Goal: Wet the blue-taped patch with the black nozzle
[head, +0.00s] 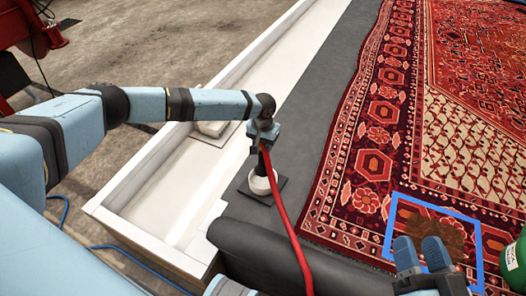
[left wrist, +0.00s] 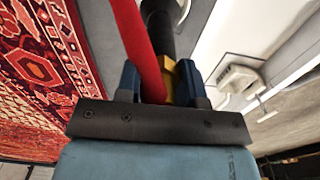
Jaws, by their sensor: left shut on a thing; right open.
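My left gripper (head: 263,132) is shut on the black nozzle (head: 261,160), which points down at a white round holder (head: 262,183) on a dark square plate. I cannot tell whether the tip sits inside the holder or just above it. In the left wrist view the nozzle (left wrist: 160,30) shows with a yellow collar between the fingers, and the red hose (left wrist: 138,45) runs beside it. The blue-taped patch (head: 450,212) lies on the red rug at lower right, framing a brownish stain. My right gripper (head: 420,252) is open and empty, covering the patch's lower part.
A white-walled trough (head: 195,175) runs along the left of the dark grey floor strip. The red hose (head: 283,205) hangs toward the front past a dark roll (head: 250,248). A green container (head: 514,260) stands at the right edge. The patterned rug (head: 385,110) lies flat.

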